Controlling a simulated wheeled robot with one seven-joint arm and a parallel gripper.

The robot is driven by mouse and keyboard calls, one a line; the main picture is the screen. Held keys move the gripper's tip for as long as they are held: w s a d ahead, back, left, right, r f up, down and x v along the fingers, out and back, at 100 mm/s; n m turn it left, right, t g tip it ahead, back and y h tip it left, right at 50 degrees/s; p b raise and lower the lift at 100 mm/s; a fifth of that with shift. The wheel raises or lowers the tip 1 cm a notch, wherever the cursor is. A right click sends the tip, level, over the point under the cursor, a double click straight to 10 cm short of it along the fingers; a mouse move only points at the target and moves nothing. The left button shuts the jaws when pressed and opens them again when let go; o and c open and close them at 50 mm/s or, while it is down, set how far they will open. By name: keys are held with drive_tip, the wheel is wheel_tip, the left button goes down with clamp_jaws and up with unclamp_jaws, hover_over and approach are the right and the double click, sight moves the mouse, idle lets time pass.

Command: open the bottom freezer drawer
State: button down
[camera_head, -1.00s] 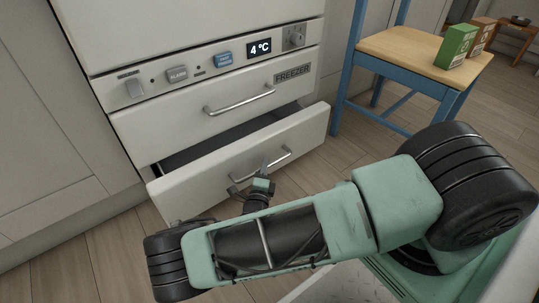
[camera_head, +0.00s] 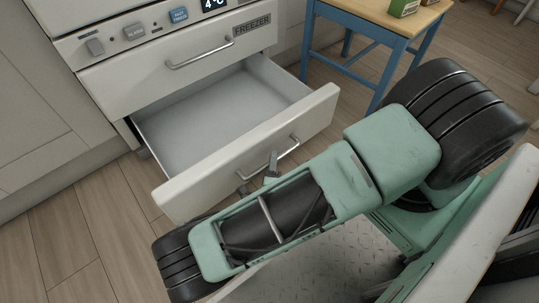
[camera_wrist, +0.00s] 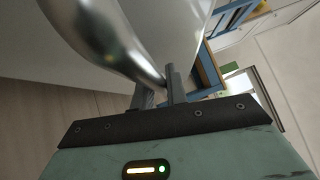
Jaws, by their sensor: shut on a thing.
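The bottom freezer drawer (camera_head: 262,143) is pulled well out, and its empty pale interior (camera_head: 215,118) shows behind the front panel. Its silver bar handle (camera_head: 287,148) runs along the front; it looms large in the wrist view (camera_wrist: 125,50). My gripper (camera_head: 259,175) is at the left part of this handle, shut on it; my arm hides part of the gripper. In the wrist view my gripper's fingers (camera_wrist: 158,90) meet at the handle bar. The upper freezer drawer (camera_head: 180,65), with its own handle and FREEZER label, is closed.
A control panel (camera_head: 140,30) with a display is above the drawers. A blue stool with a wooden seat (camera_head: 375,26) stands right of the drawer, with a green box (camera_head: 404,8) on it. Wood floor (camera_head: 70,225) is clear at the left.

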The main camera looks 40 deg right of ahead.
drive_tip(key=shift+s, duration=0.15)
drive_tip(key=c, duration=1.4)
unclamp_jaws()
